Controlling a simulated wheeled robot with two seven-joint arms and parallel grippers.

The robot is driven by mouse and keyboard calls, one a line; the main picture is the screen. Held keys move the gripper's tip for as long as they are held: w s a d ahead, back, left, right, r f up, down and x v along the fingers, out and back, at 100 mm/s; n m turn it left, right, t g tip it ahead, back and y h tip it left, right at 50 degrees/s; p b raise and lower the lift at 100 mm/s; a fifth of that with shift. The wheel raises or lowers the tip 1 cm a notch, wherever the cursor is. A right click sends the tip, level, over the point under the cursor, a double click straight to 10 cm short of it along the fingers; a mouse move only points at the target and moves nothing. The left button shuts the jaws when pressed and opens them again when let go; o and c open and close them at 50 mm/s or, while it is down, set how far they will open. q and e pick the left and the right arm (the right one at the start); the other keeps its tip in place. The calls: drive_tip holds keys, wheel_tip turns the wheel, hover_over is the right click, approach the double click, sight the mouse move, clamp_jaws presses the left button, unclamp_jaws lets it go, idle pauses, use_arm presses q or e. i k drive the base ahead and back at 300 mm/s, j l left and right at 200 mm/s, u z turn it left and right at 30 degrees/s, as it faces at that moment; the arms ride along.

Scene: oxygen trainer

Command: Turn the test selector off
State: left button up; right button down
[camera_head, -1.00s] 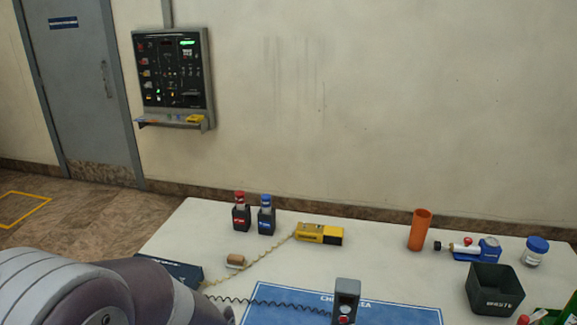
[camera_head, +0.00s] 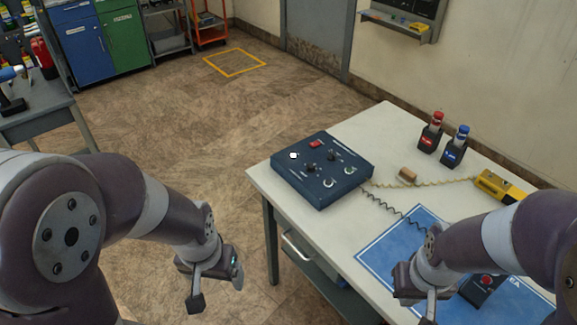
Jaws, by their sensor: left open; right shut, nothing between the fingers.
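A dark blue control box (camera_head: 322,171) sits on the far left part of the white table. Its sloping top carries small black knobs or switches (camera_head: 310,168), a red button (camera_head: 315,143), a white round part (camera_head: 294,155) and pale dials (camera_head: 328,183). The labels are too small to read, so I cannot tell which control is the test selector or how it is set. My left gripper (camera_head: 217,288) is open and empty, left of the table over the floor. Neither touches the box.
A blue mat (camera_head: 385,256) with a dark handheld device (camera_head: 484,288) lies in front. A coiled black cord and a yellow chain run from the box. The table's left edge is clear.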

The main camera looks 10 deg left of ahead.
sight(332, 156)
drive_tip(key=i+j, duration=0.2)
drive_tip(key=i+j+z, duration=0.25)
drive_tip(key=z, duration=0.2)
drive_tip(key=i+j+z, duration=0.3)
drive_tip(key=z, duration=0.2)
drive_tip(key=i+j+z, duration=0.2)
drive_tip(key=j+z, duration=0.25)
drive_tip(key=z, duration=0.2)
